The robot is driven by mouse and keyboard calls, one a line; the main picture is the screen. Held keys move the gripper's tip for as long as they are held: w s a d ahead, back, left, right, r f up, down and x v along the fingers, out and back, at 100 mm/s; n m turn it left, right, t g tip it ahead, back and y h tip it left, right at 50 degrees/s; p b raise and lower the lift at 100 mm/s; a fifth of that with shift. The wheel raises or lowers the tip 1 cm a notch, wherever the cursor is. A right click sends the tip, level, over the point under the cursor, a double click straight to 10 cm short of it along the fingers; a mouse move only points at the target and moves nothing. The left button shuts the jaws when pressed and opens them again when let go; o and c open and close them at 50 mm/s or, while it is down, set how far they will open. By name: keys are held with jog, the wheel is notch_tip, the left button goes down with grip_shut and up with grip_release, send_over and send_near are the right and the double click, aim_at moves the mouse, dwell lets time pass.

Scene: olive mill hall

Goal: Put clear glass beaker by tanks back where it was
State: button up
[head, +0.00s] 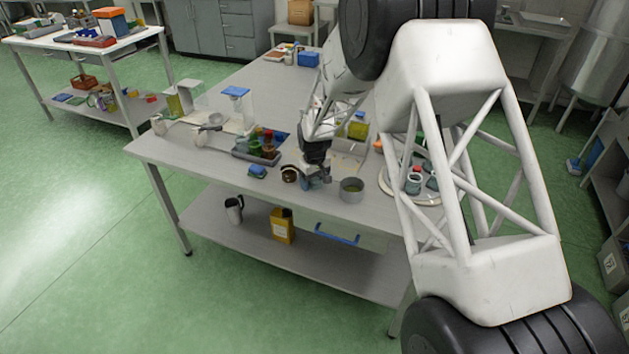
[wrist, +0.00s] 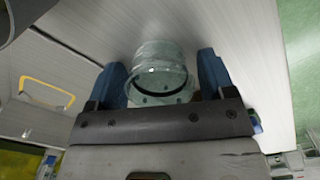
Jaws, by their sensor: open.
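The clear glass beaker (wrist: 160,52) stands on the grey worktop in the wrist view, its round rim facing the camera. My gripper (wrist: 163,78) is open, with one blue finger on each side of the beaker and a small gap showing on both sides. In the head view my gripper (head: 316,178) is low over the near part of the long table (head: 215,165). It largely hides the beaker there. A large steel tank (head: 598,55) stands at the upper right.
Close to my gripper are a grey pot (head: 351,190) on the right, a brown round object (head: 289,174) and a blue cloth (head: 257,171) on the left. A dark tray (head: 240,153) with small bottles lies behind. The table's front edge is close.

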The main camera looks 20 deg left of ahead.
jog(key=shift+r, duration=0.15)
notch_tip(320, 180, up, 12)
dwell(0.6)
dwell(0.8)
